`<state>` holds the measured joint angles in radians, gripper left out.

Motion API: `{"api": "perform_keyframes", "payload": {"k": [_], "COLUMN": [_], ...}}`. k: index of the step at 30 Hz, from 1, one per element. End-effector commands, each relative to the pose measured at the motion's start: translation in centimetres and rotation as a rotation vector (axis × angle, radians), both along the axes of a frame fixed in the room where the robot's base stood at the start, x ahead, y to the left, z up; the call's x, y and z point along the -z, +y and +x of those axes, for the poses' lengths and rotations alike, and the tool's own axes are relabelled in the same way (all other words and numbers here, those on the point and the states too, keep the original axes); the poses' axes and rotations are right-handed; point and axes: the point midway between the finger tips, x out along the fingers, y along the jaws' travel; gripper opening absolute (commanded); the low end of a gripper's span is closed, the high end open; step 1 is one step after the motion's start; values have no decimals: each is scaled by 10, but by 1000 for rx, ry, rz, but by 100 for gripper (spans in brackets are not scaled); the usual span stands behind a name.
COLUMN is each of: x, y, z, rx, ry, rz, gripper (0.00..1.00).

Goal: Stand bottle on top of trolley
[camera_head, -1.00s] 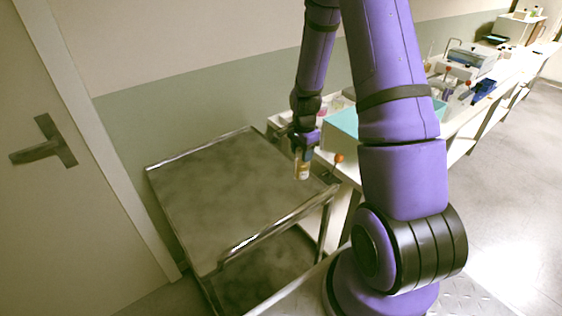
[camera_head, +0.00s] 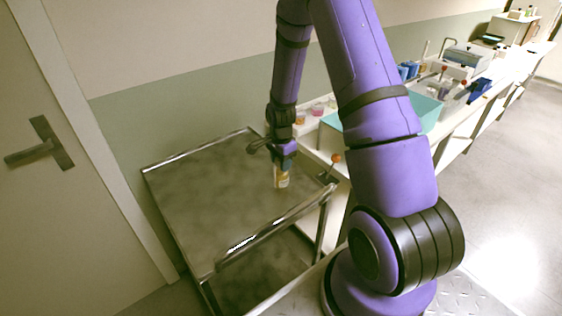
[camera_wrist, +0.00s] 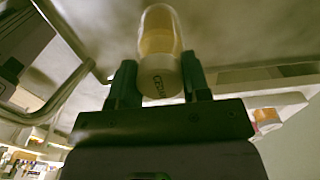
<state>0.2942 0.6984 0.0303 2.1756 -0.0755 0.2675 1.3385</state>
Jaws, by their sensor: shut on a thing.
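The bottle (camera_head: 281,180) is small, with an amber body and a pale label. My gripper (camera_head: 284,162) is shut on it and holds it roughly upright, low over the right part of the trolley top. The trolley (camera_head: 205,195) is a grey metal cart with a flat top and a raised tubular rail at the front. I cannot tell whether the bottle's base touches the trolley top.
A door (camera_head: 50,200) is at the left. The trolley's left part is clear.

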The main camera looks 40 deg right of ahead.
Motion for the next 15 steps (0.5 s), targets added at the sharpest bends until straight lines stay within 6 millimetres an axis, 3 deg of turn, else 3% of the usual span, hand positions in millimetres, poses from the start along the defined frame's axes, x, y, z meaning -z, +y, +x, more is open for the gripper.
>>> {"api": "perform_keyframes", "payload": {"k": [4, 5, 7, 15], "x": [3, 3, 3, 2], "y": [0, 0, 0, 0], "z": [0, 0, 0, 0], "rx": [0, 0, 0, 0], "ry": [1, 0, 0, 0], "rz": [0, 0, 0, 0], "gripper": [0, 50, 66, 69]}}
